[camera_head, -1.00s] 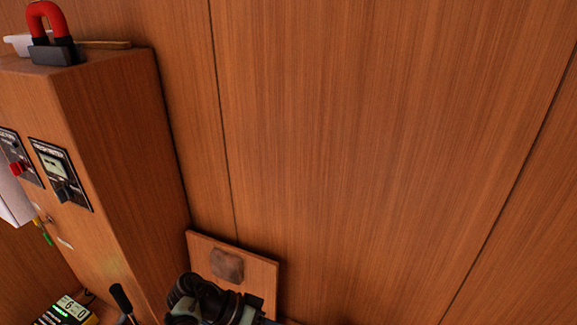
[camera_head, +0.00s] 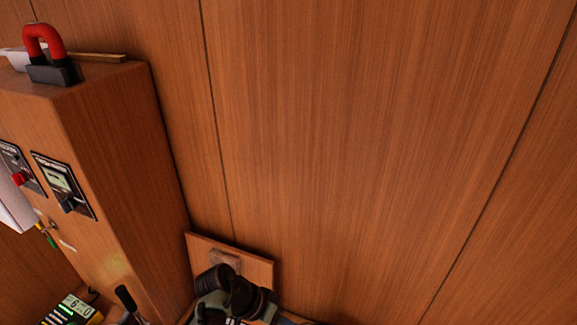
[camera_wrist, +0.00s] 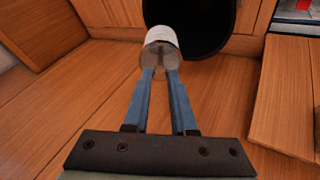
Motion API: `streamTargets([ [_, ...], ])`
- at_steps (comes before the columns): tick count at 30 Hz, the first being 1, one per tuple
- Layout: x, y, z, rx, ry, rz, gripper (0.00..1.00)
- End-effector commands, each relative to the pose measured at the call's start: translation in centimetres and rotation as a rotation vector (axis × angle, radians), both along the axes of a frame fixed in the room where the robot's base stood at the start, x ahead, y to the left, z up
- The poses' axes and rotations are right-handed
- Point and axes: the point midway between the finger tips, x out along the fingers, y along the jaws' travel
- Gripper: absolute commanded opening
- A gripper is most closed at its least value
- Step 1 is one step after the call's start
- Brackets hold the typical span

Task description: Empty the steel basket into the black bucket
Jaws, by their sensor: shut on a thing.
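In the wrist view, my gripper (camera_wrist: 160,75) has its two blue fingers closed on a small rounded vessel, which looks like the steel basket (camera_wrist: 161,37). Its far part is pale grey and its near part looks brownish and see-through. Its contents cannot be made out. The black bucket (camera_wrist: 200,35) shows as a large dark round shape just beyond the held basket, cut off by the top edge. The basket overlaps the bucket's near left edge in the picture; I cannot tell their heights. In the head view only part of my arm shows at the bottom.
Wooden surfaces lie below and around my gripper, with a raised wooden block (camera_wrist: 286,95) at the right. In the head view, a wooden cabinet (camera_head: 110,150) with panel meters stands at the left, a red-and-black magnet (camera_head: 48,55) on top. The wall at right is bare.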

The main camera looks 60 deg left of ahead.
Motion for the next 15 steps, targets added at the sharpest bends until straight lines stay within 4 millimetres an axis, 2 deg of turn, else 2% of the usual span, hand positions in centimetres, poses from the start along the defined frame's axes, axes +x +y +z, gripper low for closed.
streamTargets([
  [1, 0.20, -0.20, 0.83, 0.020, 0.024, -0.004, 0.00],
  [6, 0.39, -0.37, 0.60, 0.063, 0.084, -0.003, 0.00],
  [15, 0.42, -0.32, 0.40, 0.070, 0.090, 0.000, 0.00],
])
